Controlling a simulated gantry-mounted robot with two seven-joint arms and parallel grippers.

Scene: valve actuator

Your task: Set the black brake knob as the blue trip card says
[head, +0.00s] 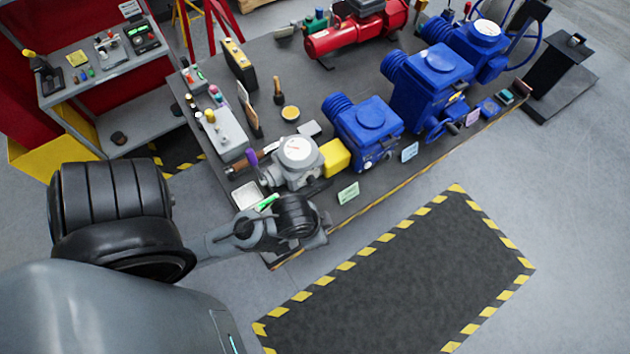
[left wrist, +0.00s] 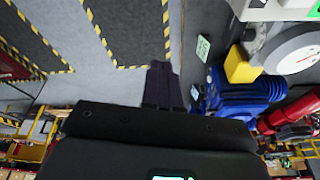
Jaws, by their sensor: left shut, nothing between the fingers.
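The blue trip card appears to be the small pale blue card (head: 409,151) at the table's front edge, before the blue actuators; it also shows in the left wrist view (left wrist: 195,93). Its writing is too small to read. The nearest blue actuator (head: 367,130) stands behind and left of the card. I cannot make out the black brake knob for certain in either view. My left gripper (left wrist: 161,72) is shut and empty, its dark fingers over the floor in the left wrist view. In the head view my left wrist is near the table's front left corner. My right gripper is not in view.
A grey actuator with a round dial (head: 298,152) and a yellow block (head: 335,157) stand near my left wrist. A green card (head: 348,192) and a pink card (head: 472,117) stand along the front edge. The striped floor mat (head: 400,270) is clear.

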